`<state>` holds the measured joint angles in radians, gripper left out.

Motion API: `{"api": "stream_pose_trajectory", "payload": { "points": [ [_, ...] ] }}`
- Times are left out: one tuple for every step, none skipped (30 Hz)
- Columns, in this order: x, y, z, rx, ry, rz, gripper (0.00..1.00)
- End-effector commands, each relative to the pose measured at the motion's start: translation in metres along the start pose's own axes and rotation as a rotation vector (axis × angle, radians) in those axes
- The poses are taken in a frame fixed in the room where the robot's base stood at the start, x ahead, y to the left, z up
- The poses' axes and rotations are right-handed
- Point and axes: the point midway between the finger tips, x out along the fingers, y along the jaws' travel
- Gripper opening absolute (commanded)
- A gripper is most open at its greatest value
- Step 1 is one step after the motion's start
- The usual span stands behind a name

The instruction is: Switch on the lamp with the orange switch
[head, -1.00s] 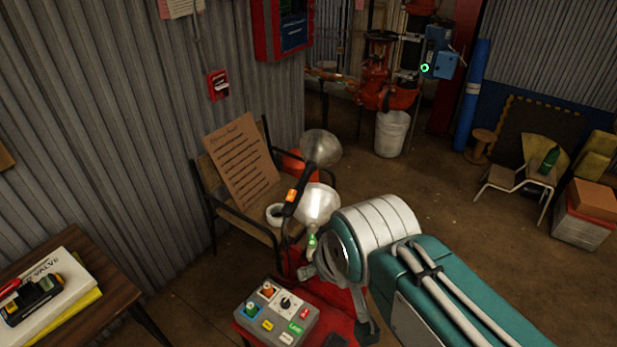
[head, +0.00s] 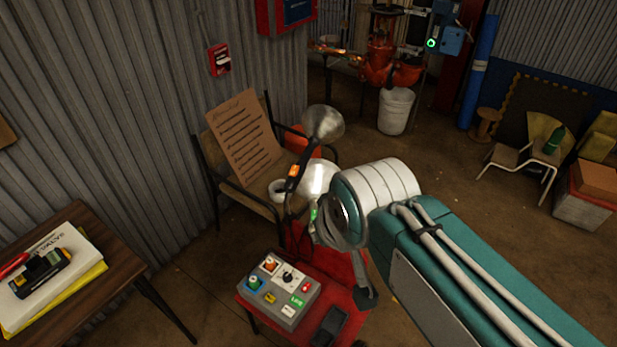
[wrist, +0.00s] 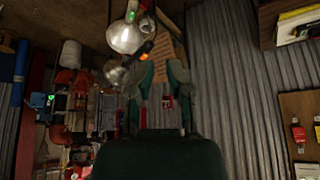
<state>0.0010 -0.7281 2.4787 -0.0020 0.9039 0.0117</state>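A lamp with an orange switch (head: 293,171) on its dark stem has a pale round head (head: 322,122) above; the switch also shows in the wrist view (wrist: 147,48). A second lamp, with a green switch (head: 313,214), has its bright silvery head (head: 318,177) just in front. In the wrist view my gripper (wrist: 161,76) has its two fingers apart with nothing visible between them. The orange switch is just beyond the left finger's tip there. In the head view my wrist hides most of the gripper, right of the lamps.
A control box with coloured buttons (head: 278,290) sits on a red stand (head: 340,290) below the lamps. A chair with a handwritten cardboard sign (head: 243,138) stands behind them. A wooden table (head: 105,250) is at left.

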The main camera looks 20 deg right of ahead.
Motion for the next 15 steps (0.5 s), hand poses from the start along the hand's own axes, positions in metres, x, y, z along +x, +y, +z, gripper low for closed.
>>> {"api": "stream_pose_trajectory", "payload": {
  "points": [
    [0.0,0.001,-0.006,0.009,-0.008,0.002,0.0],
    [0.0,0.001,-0.011,0.016,-0.011,0.004,0.0],
    [0.0,0.002,-0.018,0.028,-0.018,0.006,0.0],
    [0.0,0.002,-0.024,0.037,-0.023,0.008,0.0],
    [0.0,0.003,-0.029,0.046,-0.029,0.01,0.0],
    [0.001,0.003,-0.037,0.061,-0.035,0.013,0.0],
    [0.001,0.004,-0.043,0.07,-0.04,0.016,0.0],
    [0.002,0.004,-0.049,0.079,-0.045,0.018,0.0],
    [0.003,0.005,-0.057,0.093,-0.051,0.021,0.0],
    [0.004,0.006,-0.063,0.102,-0.055,0.024,0.0],
    [0.005,0.006,-0.068,0.111,-0.06,0.027,0.0],
    [0.006,0.007,-0.076,0.125,-0.067,0.03,0.0],
    [0.008,0.008,-0.082,0.134,-0.072,0.033,0.0],
    [0.009,0.009,-0.087,0.144,-0.077,0.036,0.0],
    [0.011,0.01,-0.095,0.157,-0.082,0.039,0.0]
  ]
}}
